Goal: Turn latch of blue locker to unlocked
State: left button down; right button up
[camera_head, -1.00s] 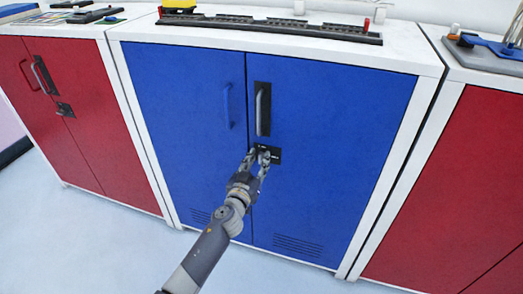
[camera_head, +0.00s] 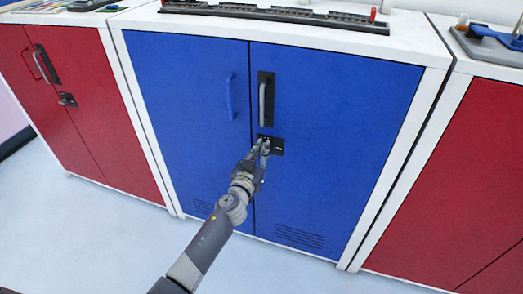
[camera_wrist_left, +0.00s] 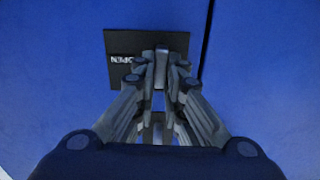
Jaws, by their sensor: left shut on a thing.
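The blue locker (camera_head: 340,110) stands in the middle of the head view with both doors shut. Its latch plate (camera_head: 278,147) is small and black, below the grey handle near the door seam. My left gripper (camera_head: 264,146) is at the plate, its fingers closed on the latch knob. In the left wrist view the plate (camera_wrist_left: 118,43) shows upside-down white lettering that looks like "OPEN", partly covered. The knob (camera_wrist_left: 161,52) shows between the fingertips (camera_wrist_left: 161,72). The fingers hide part of the latch, so its exact angle is hard to tell. My right gripper is not in view.
A grey handle (camera_head: 266,101) on a black backing is just above the latch, and a blue handle (camera_head: 231,97) is on the left door. Red lockers (camera_head: 85,110) stand on both sides. The floor (camera_head: 80,235) in front is clear.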

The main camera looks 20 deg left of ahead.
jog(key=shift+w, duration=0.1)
pick_arm(q)
jog(key=shift+d+f+m+b, duration=0.15)
jog(key=shift+m+b, duration=0.2)
jog(key=shift+m, duration=2.55)
jog(key=shift+d+m+b, duration=0.15)
jog(key=shift+m+b, duration=0.15)
jog(key=shift+m, duration=2.6)
jog(key=shift+d+f+m+b, duration=0.15)
jog(key=shift+m+b, duration=0.2)
jog(key=shift+m, duration=2.55)
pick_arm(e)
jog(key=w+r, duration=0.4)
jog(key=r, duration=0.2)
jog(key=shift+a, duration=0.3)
pick_arm(q)
jog(key=c, duration=1.7)
grip_release()
jog(key=shift+f, duration=0.1)
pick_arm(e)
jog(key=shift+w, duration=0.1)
pick_arm(q)
jog(key=shift+d, duration=0.1)
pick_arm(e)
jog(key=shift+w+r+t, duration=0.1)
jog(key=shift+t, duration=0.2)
